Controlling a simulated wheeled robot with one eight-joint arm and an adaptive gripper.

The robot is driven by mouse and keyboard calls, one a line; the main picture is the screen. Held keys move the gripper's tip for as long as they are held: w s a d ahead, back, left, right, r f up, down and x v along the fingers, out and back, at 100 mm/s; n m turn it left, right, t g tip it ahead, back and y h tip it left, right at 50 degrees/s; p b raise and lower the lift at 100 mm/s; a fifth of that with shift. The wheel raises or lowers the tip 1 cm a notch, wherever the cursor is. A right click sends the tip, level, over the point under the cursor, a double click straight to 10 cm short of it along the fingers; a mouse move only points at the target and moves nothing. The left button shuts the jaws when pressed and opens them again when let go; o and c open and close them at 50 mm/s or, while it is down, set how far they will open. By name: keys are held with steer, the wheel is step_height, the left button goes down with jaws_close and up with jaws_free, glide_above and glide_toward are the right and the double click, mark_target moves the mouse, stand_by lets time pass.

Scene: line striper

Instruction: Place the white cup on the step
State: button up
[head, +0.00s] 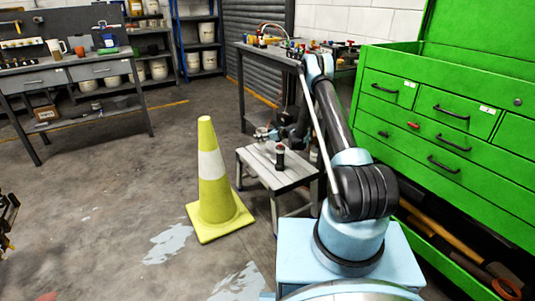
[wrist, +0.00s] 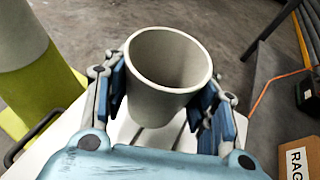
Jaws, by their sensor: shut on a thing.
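The white cup (wrist: 168,95) stands open end up between the fingers of my gripper (wrist: 168,100) in the wrist view. Both blue finger pads are closed against its sides, and its inside looks empty. The pale slatted top of the step (wrist: 70,130) shows below it. In the head view my gripper (head: 265,133) is small and partly hidden by my arm, at the far edge of the step (head: 258,166). I cannot tell whether the cup's base touches the step.
A yellow cone (head: 214,185) with a white band stands left of the step. The green tool cabinet (head: 440,120) is close on the right. Workbenches and shelves line the back. The left floor is mostly clear.

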steer(key=shift+f, duration=3.65)
steer(key=o, duration=1)
steer(key=shift+d, duration=0.15)
